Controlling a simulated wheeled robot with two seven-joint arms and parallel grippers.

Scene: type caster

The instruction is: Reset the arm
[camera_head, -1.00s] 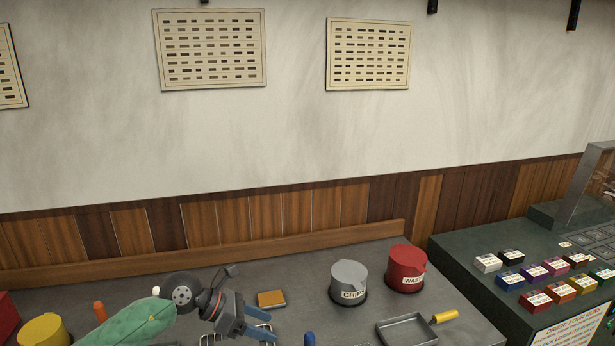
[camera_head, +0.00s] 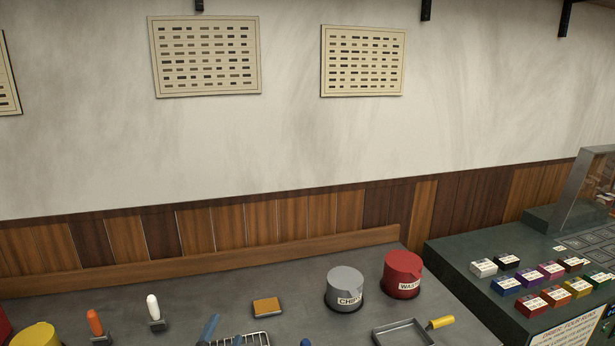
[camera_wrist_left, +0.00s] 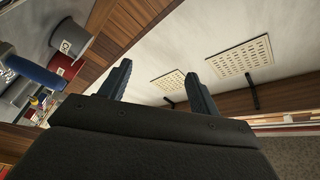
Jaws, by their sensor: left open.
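My left gripper (camera_wrist_left: 160,70) is open and empty in the left wrist view, with its two dark blue-grey fingers spread apart. The rest of the left arm is out of that view. My right gripper is not in view.
The grey worktop holds a grey canister (camera_head: 345,285), a red canister (camera_head: 402,272), a square tray (camera_head: 402,334), an orange block (camera_head: 266,307) and handled tools (camera_head: 153,309). Small coloured boxes (camera_head: 530,279) sit on the right counter. A wall (camera_head: 290,150) stands behind.

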